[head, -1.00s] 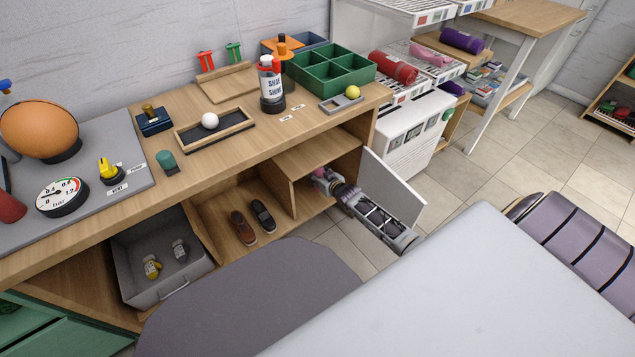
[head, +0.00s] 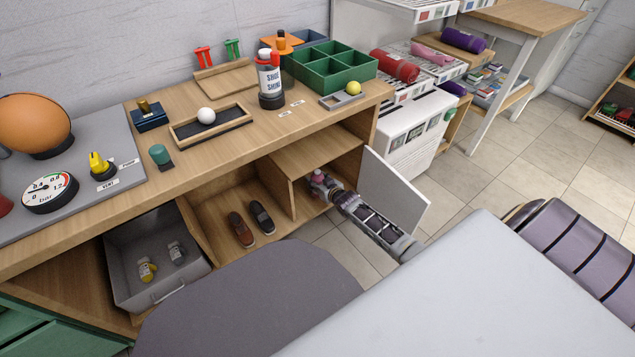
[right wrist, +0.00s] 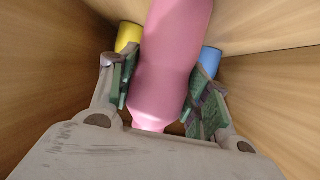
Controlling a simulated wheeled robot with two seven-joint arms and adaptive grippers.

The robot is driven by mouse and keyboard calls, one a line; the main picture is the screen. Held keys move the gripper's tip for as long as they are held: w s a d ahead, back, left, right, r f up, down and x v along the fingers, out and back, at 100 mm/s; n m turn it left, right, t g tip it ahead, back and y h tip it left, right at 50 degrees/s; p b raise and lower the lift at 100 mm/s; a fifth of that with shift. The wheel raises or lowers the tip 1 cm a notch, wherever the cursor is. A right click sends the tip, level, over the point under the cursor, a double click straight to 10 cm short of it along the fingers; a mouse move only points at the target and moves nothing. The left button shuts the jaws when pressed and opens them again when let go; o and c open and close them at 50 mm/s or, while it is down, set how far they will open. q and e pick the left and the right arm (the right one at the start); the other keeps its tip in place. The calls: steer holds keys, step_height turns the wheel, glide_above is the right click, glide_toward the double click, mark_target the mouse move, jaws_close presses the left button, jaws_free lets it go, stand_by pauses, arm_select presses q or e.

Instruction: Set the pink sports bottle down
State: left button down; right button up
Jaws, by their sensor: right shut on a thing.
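The pink sports bottle (right wrist: 172,60) fills the middle of the right wrist view, between the two fingers of my right gripper (right wrist: 160,95). The gripper is shut on it. In the head view a small pink part of the bottle (head: 318,177) shows at the tip of my right gripper (head: 328,186), inside the cabinet's open right compartment, low under its inner shelf. The bottle's far end is cut off in the wrist view, and I cannot tell whether it touches the compartment floor. My left gripper is not in view.
A yellow object (right wrist: 128,36) and a blue object (right wrist: 210,60) stand close on either side of the bottle. Wooden walls enclose the compartment. The open white door (head: 393,192) is right beside my right arm. Shoes (head: 262,217) lie in the compartment to the left.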

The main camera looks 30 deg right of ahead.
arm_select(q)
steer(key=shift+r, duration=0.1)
arm_select(e)
steer(key=o, duration=1.3)
steer(key=shift+f, duration=0.1)
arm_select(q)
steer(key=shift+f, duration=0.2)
arm_select(e)
steer(key=shift+s+r, duration=0.3)
steer(key=shift+s, duration=0.1)
steer(key=shift+p+v, duration=1.05)
steer(key=shift+v, duration=0.25)
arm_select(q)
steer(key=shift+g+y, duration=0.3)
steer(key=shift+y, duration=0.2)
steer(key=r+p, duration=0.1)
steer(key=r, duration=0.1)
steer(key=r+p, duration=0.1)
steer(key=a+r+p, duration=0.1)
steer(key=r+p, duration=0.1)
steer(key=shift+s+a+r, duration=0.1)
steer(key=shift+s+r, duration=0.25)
arm_select(e)
steer(key=v, duration=0.8)
steer(key=shift+s+r, duration=0.1)
steer(key=shift+s, duration=0.15)
